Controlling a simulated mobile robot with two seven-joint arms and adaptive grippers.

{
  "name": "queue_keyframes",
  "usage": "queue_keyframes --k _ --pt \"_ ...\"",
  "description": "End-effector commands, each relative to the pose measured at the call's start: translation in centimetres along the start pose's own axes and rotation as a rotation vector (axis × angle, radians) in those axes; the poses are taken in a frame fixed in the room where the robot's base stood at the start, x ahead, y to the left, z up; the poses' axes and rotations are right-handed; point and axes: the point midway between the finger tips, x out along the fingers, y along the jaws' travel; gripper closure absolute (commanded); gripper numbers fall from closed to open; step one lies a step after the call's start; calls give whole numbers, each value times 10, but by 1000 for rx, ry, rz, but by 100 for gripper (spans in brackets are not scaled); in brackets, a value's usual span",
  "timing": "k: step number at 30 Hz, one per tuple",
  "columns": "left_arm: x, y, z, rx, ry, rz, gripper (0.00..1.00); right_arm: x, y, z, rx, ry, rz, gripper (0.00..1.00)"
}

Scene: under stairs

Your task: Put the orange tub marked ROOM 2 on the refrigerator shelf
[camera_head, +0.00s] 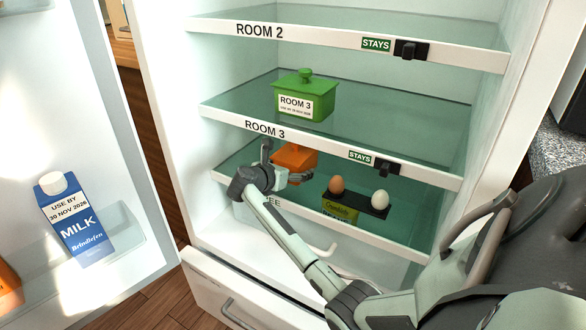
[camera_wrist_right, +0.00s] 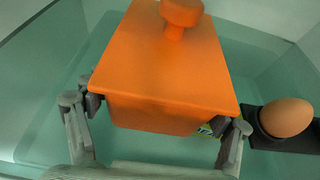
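The orange tub (camera_head: 294,158) sits low in the refrigerator, under the ROOM 3 shelf edge (camera_head: 265,130). Its ROOM label is not visible. In the right wrist view the tub (camera_wrist_right: 165,65) shows its lid and round knob. My right gripper (camera_wrist_right: 157,115) has one finger at each side of the tub, just below the lid rim. I cannot tell whether both pads press on it. In the head view my right gripper (camera_head: 283,178) is at the tub's front. The ROOM 2 shelf edge (camera_head: 330,38) is at the top. My left gripper is not in view.
A green ROOM 3 tub (camera_head: 304,97) stands on the middle shelf. A brown egg (camera_head: 337,184) and a white egg (camera_head: 380,198) sit on a dark holder right of the orange tub. The open door holds a milk carton (camera_head: 75,215). The ROOM 2 shelf looks clear where visible.

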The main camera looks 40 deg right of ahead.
Motion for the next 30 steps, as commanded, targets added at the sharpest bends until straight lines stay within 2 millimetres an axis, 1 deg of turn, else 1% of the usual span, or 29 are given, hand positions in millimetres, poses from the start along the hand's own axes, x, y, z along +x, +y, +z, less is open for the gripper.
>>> queue_keyframes --k 1,2,10,14,15,17,23,27,30 --pt "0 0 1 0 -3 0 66 0 0 0 0 0 0 8" --pt "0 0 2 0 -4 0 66 0 0 0 0 0 0 6" --pt "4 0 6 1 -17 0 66 0 0 0 0 0 0 6" --pt "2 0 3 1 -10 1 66 -1 0 4 0 -1 0 6" --pt "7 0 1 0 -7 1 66 -5 0 2 1 1 1 6" --pt "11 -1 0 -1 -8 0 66 -14 1 1 3 2 3 6" --pt "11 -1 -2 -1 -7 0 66 -57 1 0 5 5 3 6" --pt "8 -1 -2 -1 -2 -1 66 -86 1 0 2 4 2 6" --pt "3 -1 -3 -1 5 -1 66 -102 0 1 3 3 1 6"
